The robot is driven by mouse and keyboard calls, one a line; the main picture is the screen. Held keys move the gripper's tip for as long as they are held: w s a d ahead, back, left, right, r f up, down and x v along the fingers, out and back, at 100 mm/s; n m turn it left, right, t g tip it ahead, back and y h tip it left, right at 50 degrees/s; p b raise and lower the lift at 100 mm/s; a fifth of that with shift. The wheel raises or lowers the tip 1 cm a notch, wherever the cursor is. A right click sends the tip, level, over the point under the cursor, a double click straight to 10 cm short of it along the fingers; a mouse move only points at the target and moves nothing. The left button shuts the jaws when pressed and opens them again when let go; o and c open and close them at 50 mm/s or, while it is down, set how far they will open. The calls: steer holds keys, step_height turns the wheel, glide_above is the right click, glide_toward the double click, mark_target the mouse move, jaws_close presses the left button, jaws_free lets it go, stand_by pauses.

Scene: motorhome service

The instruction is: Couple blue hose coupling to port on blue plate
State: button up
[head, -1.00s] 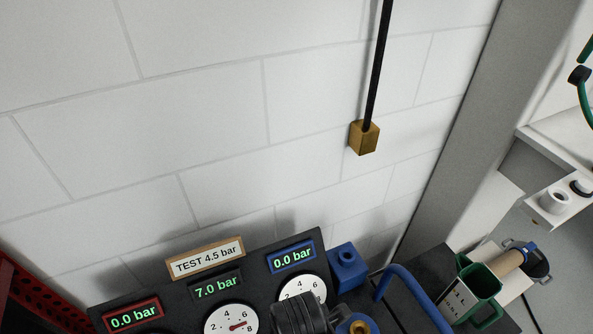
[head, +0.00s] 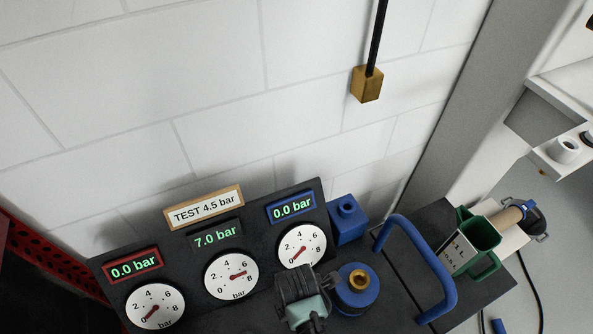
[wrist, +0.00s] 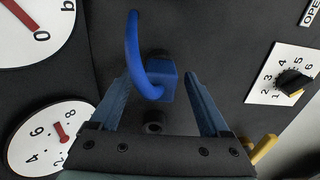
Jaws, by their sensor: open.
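My gripper (wrist: 160,78) is open in the wrist view, its two fingers spread with dark space between them. A blue hose-like loop (wrist: 134,48) curves down between and beyond the fingertips, beside a blue block (wrist: 167,82); I cannot tell whether they join. In the head view, my gripper's dark wrist is at the bottom, beside a blue round piece with a brass centre (head: 357,286). A blue block with a round opening on top (head: 347,222) stands at the panel's right end. I cannot tell for sure which blue piece is the coupling and which the port.
The black gauge panel (head: 180,262) shows 0.0, 7.0 and 0.0 bar, with a "TEST 4.5 bar" sign (head: 204,208). A blue arched bar (head: 440,275), a green container (head: 483,240) and a hanging brass-coloured block (head: 367,84) are to the right. A black knob (wrist: 293,82) is in the wrist view.

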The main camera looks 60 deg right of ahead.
jaws_close()
stand_by(0.4)
step_height(320, 180, up, 10)
steer(key=shift+r+p, duration=0.1)
steer(key=shift+p, duration=0.95)
